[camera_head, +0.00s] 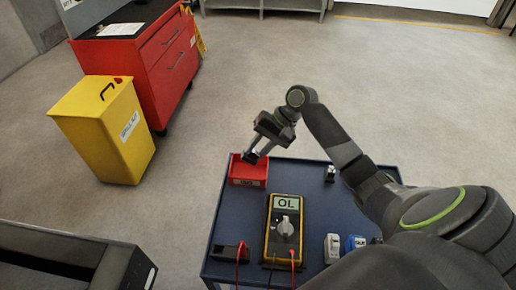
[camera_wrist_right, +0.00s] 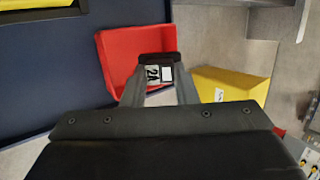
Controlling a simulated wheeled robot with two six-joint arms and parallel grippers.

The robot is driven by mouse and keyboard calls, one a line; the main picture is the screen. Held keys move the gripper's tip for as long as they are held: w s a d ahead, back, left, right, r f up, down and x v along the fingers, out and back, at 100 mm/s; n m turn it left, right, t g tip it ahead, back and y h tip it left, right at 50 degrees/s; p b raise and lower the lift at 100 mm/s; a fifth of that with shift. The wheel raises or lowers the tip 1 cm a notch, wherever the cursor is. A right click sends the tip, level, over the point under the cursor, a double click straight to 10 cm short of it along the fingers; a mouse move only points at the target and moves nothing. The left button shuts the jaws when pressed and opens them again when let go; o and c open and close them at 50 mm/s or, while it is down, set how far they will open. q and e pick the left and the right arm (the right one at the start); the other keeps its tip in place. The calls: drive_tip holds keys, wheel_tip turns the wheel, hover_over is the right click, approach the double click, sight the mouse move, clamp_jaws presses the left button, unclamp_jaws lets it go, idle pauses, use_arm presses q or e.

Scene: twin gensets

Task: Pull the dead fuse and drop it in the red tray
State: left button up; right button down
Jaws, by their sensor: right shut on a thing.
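My right gripper (camera_head: 257,152) is shut on a small dark fuse (camera_head: 250,157), holding it over the red tray (camera_head: 247,180). In the right wrist view the fuse (camera_wrist_right: 157,72) is dark with a white label and sits between the fingertips (camera_wrist_right: 158,82). The red tray (camera_wrist_right: 115,48) shows behind and beside it there. The tray stands at the far left corner of the dark blue cart top (camera_head: 308,190). I cannot tell whether the fuse is below the tray's rim. My left gripper is not in view.
A yellow multimeter (camera_head: 284,230) reading OL lies on the cart. A yellow bin (camera_head: 107,130) and red cabinet (camera_head: 150,60) stand left.

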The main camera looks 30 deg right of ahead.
drive_tip(key=c, duration=1.1)
unclamp_jaws()
drive_tip(key=shift+o, duration=0.2)
drive_tip(key=b+v, duration=0.1)
drive_tip(key=v, duration=1.6)
drive_tip(key=shift+d, duration=0.2)
